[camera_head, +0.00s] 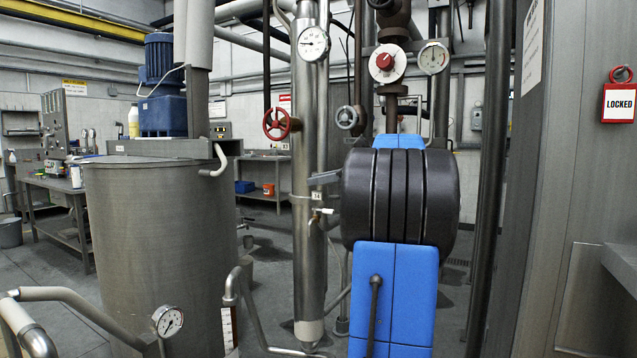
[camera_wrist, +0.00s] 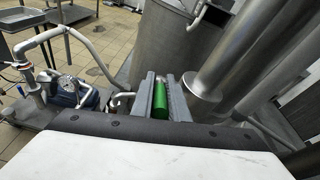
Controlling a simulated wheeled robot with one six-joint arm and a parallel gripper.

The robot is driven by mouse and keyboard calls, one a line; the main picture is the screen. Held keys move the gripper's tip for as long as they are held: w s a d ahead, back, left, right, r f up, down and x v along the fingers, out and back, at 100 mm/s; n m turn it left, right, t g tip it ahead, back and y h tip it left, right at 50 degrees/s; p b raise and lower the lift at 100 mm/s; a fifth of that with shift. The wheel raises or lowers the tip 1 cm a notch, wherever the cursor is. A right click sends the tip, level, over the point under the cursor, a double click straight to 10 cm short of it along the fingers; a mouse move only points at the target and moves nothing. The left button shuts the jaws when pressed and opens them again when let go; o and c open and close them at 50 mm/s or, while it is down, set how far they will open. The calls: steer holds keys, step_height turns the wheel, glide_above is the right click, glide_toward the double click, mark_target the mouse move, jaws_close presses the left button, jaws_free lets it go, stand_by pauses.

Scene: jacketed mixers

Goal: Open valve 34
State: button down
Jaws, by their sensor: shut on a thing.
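A small tag reading 34 (camera_head: 318,196) hangs on the upright steel pipe (camera_head: 306,240) in the middle of the head view. A small metal valve fitting (camera_head: 320,212) sits just below it. My gripper (camera_head: 322,178) shows as a grey finger reaching left to the pipe, just above the tag; my dark wrist and blue arm hide the rest. In the wrist view, my gripper (camera_wrist: 161,85) has its two grey fingers either side of a green cylindrical handle (camera_wrist: 160,102) and is shut on it. Whether this handle belongs to valve 34 is not clear.
A red handwheel (camera_head: 277,124) and a grey handwheel (camera_head: 346,117) are on pipes behind. A large steel vessel (camera_head: 150,250) stands left, with a blue motor (camera_head: 162,85) above it. A red-and-white LOCKED tag (camera_head: 619,103) hangs at right. A blue pump (camera_wrist: 88,97) is on the floor.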

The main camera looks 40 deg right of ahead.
steer(key=g, duration=0.1)
steer(key=g+h, duration=0.1)
steer(key=g, duration=0.1)
steer(key=r+g, duration=0.1)
steer(key=g, duration=0.1)
steer(key=shift+w+a+h, duration=0.1)
steer(key=shift+w+h, duration=0.2)
steer(key=shift+w, duration=0.05)
steer(key=shift+w+r+g+h, duration=0.1)
steer(key=shift+w+g+h, duration=0.1)
steer(key=shift+g, duration=0.7)
steer(key=shift+w+r+g+h, duration=0.1)
steer(key=shift+g+h, duration=0.1)
steer(key=shift+g, duration=0.7)
steer(key=shift+a, duration=0.1)
steer(key=c, duration=2)
jaws_free()
steer(key=shift+s, duration=0.1)
